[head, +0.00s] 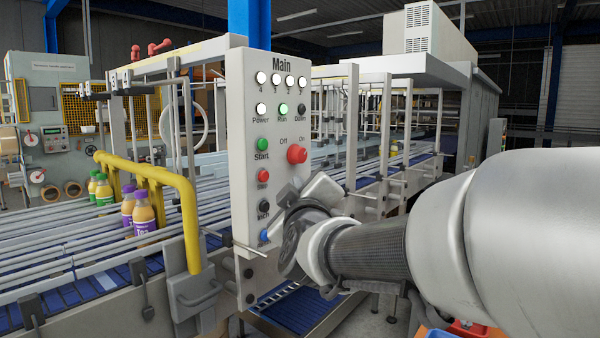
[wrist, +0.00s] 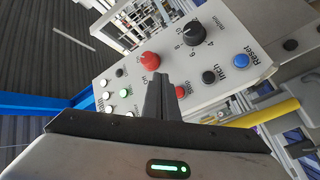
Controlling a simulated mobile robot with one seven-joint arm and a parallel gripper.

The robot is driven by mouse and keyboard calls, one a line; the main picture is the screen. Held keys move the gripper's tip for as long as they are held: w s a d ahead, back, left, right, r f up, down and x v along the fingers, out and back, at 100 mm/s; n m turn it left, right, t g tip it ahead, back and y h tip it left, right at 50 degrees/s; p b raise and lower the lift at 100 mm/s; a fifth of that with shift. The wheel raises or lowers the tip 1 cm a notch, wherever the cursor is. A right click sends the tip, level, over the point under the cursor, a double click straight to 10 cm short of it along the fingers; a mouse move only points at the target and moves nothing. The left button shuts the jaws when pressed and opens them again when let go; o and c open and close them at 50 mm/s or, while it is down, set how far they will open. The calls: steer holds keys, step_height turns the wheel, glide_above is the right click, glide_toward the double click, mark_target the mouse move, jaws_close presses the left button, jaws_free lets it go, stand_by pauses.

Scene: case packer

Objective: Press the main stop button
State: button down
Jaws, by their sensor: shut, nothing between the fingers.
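The grey panel marked Main (head: 238,150) stands upright, and its face also shows tilted in the wrist view (wrist: 120,75). The small red stop button (head: 263,175) is below the green Start button (head: 263,144). In the wrist view the red button (wrist: 180,91) is just right of my fingers, partly hidden by them. My gripper (head: 284,194) is shut and empty, in front of the panel, right of and slightly below the button. Its fingers (wrist: 160,77) point at the panel. I cannot tell whether they touch it.
A larger red knob (head: 297,153) marked Off/On is close above my gripper. A black Inch button (head: 263,206) and a blue Reset button (head: 263,235) are below the stop button. A yellow rail (head: 187,210) and a conveyor with bottles (head: 144,215) are to the left.

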steer(key=shift+w+a+p, duration=0.45)
steer(key=shift+w+a, duration=0.4)
steer(key=shift+a, duration=0.25)
steer(key=shift+w+a+p, duration=0.4)
steer(key=shift+w+a, duration=0.45)
steer(key=shift+a, duration=0.25)
steer(key=shift+w+a, duration=0.1)
stand_by(0.4)
steer(key=shift+w+a, duration=0.15)
steer(key=shift+a, duration=0.05)
steer(key=shift+w+a+p, duration=0.3)
steer(key=shift+a+p, duration=0.15)
stand_by(0.7)
stand_by(0.4)
steer(key=shift+s+d+b, duration=0.35)
steer(key=shift+s+d, duration=0.2)
steer(key=shift+d, duration=0.2)
steer(key=s+d+b, duration=0.1)
steer(key=d, duration=0.1)
steer(key=s+d, duration=0.2)
steer(key=shift+b, duration=0.4)
